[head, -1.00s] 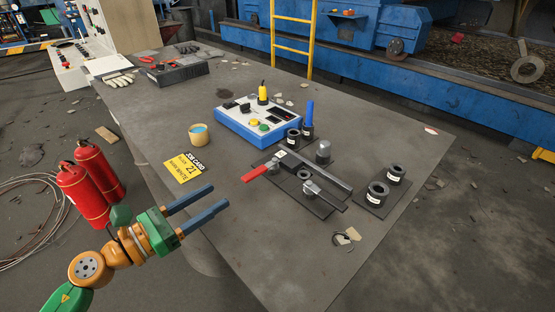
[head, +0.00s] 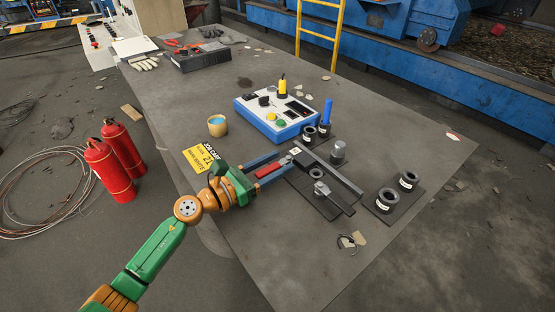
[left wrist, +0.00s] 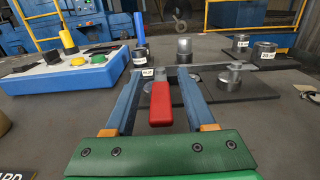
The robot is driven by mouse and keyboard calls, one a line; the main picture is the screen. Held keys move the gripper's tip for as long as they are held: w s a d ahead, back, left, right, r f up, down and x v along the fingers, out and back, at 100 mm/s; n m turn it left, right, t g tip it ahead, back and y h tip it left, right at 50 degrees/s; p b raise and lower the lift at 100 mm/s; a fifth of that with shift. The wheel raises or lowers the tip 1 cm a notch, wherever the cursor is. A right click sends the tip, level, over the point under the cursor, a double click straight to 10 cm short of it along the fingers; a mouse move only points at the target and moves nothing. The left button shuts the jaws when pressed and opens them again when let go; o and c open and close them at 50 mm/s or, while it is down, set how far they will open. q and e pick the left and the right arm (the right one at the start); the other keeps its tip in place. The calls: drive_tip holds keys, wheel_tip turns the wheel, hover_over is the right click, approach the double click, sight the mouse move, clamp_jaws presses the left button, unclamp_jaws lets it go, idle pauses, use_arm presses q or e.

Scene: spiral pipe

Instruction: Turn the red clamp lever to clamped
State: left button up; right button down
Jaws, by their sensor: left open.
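The red clamp lever (head: 268,171) sticks out toward the left from the dark clamp fixture (head: 318,199) on the grey table. In the left wrist view the red lever (left wrist: 161,104) points toward the camera, between my fingers. My left gripper (head: 284,169) is open, with one blue finger on each side of the lever. In the left wrist view my left gripper (left wrist: 158,85) shows a gap on both sides of the lever, so it does not grip it. Whether the fingertips touch the fixture cannot be told. My right gripper is not in view.
A blue and white control box (head: 274,114) stands behind the fixture. Black rings (head: 387,197) sit on a plate to its right. The table's front right is mostly clear.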

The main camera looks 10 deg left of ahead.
use_arm(q)
drive_tip(key=shift+w+d, duration=0.15)
drive_tip(key=shift+c, duration=0.2)
clamp_jaws()
idle(1.2)
